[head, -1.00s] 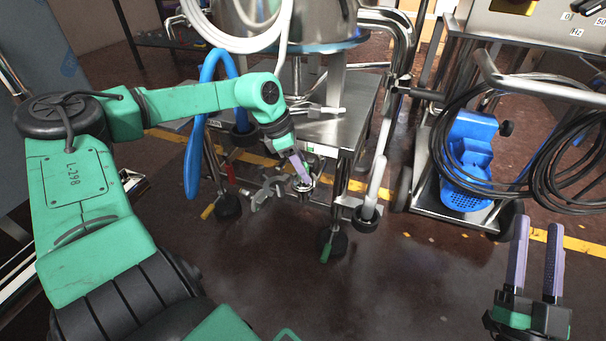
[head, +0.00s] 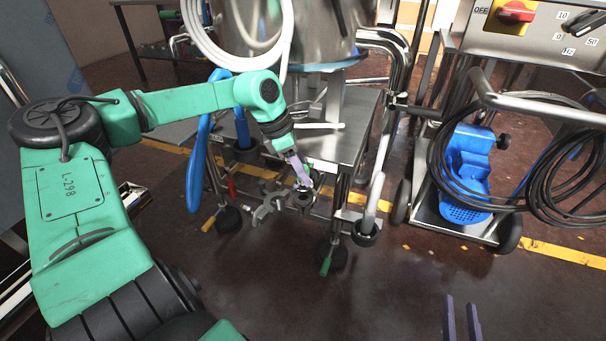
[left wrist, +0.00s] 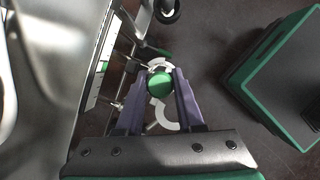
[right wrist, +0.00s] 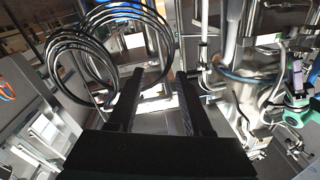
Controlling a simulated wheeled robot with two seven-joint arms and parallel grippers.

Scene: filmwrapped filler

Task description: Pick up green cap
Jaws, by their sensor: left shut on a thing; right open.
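In the left wrist view a round green cap (left wrist: 159,84) sits between the two purple fingertips of my left gripper (left wrist: 160,88), which is shut on it. White curved metal parts show around and below the cap there. In the head view my left gripper (head: 301,172) points down beside the steel cart's lower edge, over grey metal fittings; the cap cannot be made out in that view. My right gripper (head: 462,318) is open and empty at the bottom right of the head view. Its two dark fingers (right wrist: 160,105) stand apart in the right wrist view.
A steel cart (head: 340,142) with a tank stands at the centre. Blue handles (head: 197,165) hang left of it. A blue motor housing (head: 467,170) and black coiled cable (head: 540,165) are at the right. Floor in front is open.

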